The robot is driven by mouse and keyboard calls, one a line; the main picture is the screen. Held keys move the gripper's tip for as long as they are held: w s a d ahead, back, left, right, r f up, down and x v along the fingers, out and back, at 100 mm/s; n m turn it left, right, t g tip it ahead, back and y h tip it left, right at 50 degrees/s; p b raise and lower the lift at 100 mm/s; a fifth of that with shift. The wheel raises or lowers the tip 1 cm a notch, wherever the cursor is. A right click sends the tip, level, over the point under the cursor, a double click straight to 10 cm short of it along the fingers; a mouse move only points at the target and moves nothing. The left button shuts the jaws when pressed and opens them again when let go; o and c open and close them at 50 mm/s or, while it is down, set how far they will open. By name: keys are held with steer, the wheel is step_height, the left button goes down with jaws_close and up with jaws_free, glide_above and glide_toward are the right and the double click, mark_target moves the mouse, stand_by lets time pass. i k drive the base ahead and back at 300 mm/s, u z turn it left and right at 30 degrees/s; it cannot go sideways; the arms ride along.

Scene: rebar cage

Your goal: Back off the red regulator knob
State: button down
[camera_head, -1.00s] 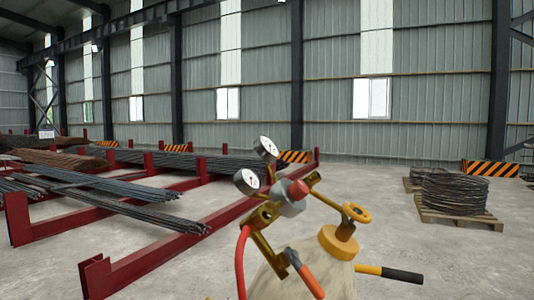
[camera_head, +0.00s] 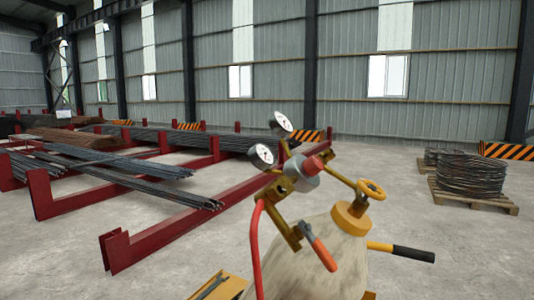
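The red regulator knob (camera_head: 314,165) sits at the front of a grey round regulator body (camera_head: 302,173) near the middle of the view. Two white-faced gauges, an upper one (camera_head: 281,122) and a lower one (camera_head: 262,155), stand at its upper left. Brass fittings join the regulator to a pale gas cylinder (camera_head: 340,245) with a yellow collar and a yellow handwheel (camera_head: 371,188). A red hose (camera_head: 256,240) hangs from the left side. A brass torch-like part with an orange-red grip (camera_head: 320,250) sits in front of the cylinder. My gripper does not show.
A yellow edged tray or box (camera_head: 222,285) with a grey tool-like item is cut off at the bottom. A black-gripped yellow handle (camera_head: 412,253) sticks out right of the cylinder. Red racks (camera_head: 150,240) with rebar fill the left. Wire coils (camera_head: 470,175) stand on a pallet at right.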

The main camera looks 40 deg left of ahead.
mark_target(313, 166)
steer(key=u, duration=1.35)
steer(key=i, duration=0.2)
steer(key=z, duration=2)
steer(key=k, duration=0.95)
steer(key=u, duration=1.6)
steer(key=i, duration=0.1)
steer(key=u, duration=0.1)
